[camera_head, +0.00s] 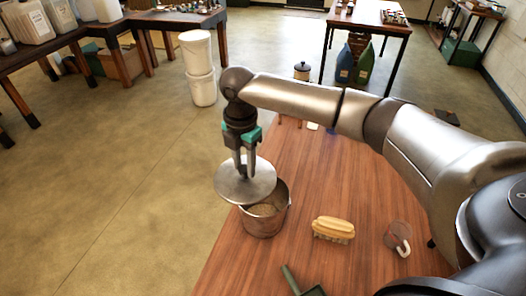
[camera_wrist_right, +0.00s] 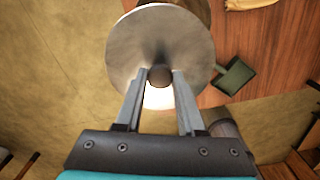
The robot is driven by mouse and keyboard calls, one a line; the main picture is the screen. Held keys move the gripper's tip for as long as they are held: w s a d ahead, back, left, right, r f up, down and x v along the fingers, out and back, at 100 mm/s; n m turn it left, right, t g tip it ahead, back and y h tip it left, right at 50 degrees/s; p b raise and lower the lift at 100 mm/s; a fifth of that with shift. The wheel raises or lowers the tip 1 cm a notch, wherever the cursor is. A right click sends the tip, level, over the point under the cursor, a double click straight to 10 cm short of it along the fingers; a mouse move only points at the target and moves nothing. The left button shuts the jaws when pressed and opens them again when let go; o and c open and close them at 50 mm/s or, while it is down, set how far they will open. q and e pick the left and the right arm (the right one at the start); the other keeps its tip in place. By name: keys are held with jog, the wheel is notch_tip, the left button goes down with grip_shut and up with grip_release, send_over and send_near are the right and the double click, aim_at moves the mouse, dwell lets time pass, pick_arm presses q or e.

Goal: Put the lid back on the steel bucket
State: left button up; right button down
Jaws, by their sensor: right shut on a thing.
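My right gripper (camera_head: 244,172) points down and is shut on the dark knob of the round steel lid (camera_head: 246,186). In the right wrist view the fingertips (camera_wrist_right: 160,78) close on the knob at the middle of the lid (camera_wrist_right: 190,40). The steel bucket (camera_head: 264,221) stands upright on the wooden table near its left edge. The lid is above the bucket and off to its left, covering part of the opening in the head view. The bucket's grainy contents show at the uncovered part. My left gripper does not show.
A yellow brush (camera_head: 333,228) lies right of the bucket, with a round pinkish thing with a pale hook (camera_head: 398,238) further right. A dark green scoop (camera_head: 302,283) lies at the near side. White buckets (camera_head: 203,88) stand stacked on the floor beyond the table (camera_head: 235,270).

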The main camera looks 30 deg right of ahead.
aim_at(263, 169)
jog(key=d+n+p, duration=0.1)
jog(key=n, duration=0.1)
jog(key=d+n+p, duration=0.1)
jog(key=d+n, duration=0.1)
jog(key=shift+w+f, duration=0.15)
jog(key=shift+f, duration=0.05)
jog(key=d+n+p, duration=0.1)
jog(key=n, duration=0.2)
jog(key=shift+d+f+p, duration=0.4)
jog(key=shift+s+d+f+n, duration=0.2)
jog(key=shift+n, duration=0.4)
notch_tip(263, 169, down, 4)
jog(key=b, duration=0.4)
jog(key=shift+f+b, duration=0.25)
jog(key=shift+b, duration=0.15)
jog(key=shift+f+b, duration=0.4)
jog(key=shift+f, duration=0.55)
jog(key=shift+p, duration=0.6)
jog(key=shift+f, duration=0.6)
dwell(0.4)
